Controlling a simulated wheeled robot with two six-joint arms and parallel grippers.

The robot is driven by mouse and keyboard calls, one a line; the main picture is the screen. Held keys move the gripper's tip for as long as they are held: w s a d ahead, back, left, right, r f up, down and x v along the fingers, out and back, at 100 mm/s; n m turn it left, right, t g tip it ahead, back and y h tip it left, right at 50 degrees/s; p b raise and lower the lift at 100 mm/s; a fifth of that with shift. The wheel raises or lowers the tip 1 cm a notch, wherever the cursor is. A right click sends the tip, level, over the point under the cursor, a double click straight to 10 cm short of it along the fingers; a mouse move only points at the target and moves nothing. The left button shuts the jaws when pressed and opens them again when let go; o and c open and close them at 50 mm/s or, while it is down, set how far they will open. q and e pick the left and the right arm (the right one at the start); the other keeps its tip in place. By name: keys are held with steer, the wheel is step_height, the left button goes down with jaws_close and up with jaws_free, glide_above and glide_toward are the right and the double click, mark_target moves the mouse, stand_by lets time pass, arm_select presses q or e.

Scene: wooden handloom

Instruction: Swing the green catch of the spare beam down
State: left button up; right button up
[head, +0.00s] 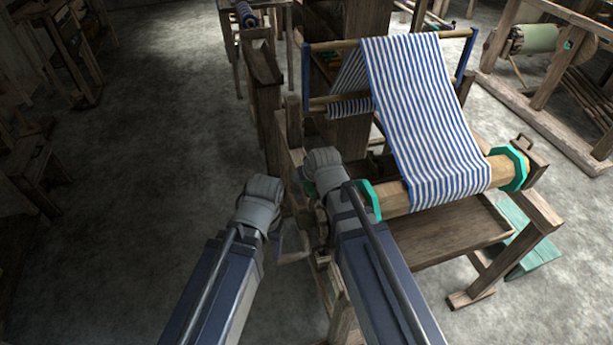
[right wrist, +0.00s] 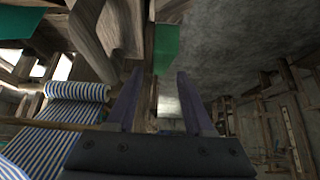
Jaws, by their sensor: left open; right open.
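The wooden loom carries blue-and-white striped cloth (head: 425,110) over a beam (head: 397,202) with teal end flanges. In the right wrist view a green piece (right wrist: 166,46) shows just beyond my fingertips; I cannot tell if it is the catch. My right gripper (right wrist: 157,98) is open, with nothing visible between its fingers. In the head view my right arm hides that gripper, beside the loom's left end. My left gripper (head: 288,243) is open, low and left of the loom, partly hidden by its own wrist. A pale green roll (head: 535,38) sits on a stand at the upper right; I cannot tell if it is the spare beam.
The loom's wooden posts and rails stand close around my right gripper. A wooden tray-like board (head: 450,232) lies below the cloth beam. The grey floor (head: 150,170) at the left is clear.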

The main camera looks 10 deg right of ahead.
steer(key=p+v, duration=0.5)
steer(key=v, duration=0.2)
steer(key=shift+s+r+p, duration=0.15)
steer(key=shift+s+p, duration=0.05)
steer(key=shift+p, duration=0.2)
arm_select(q)
step_height(320, 180, up, 6)
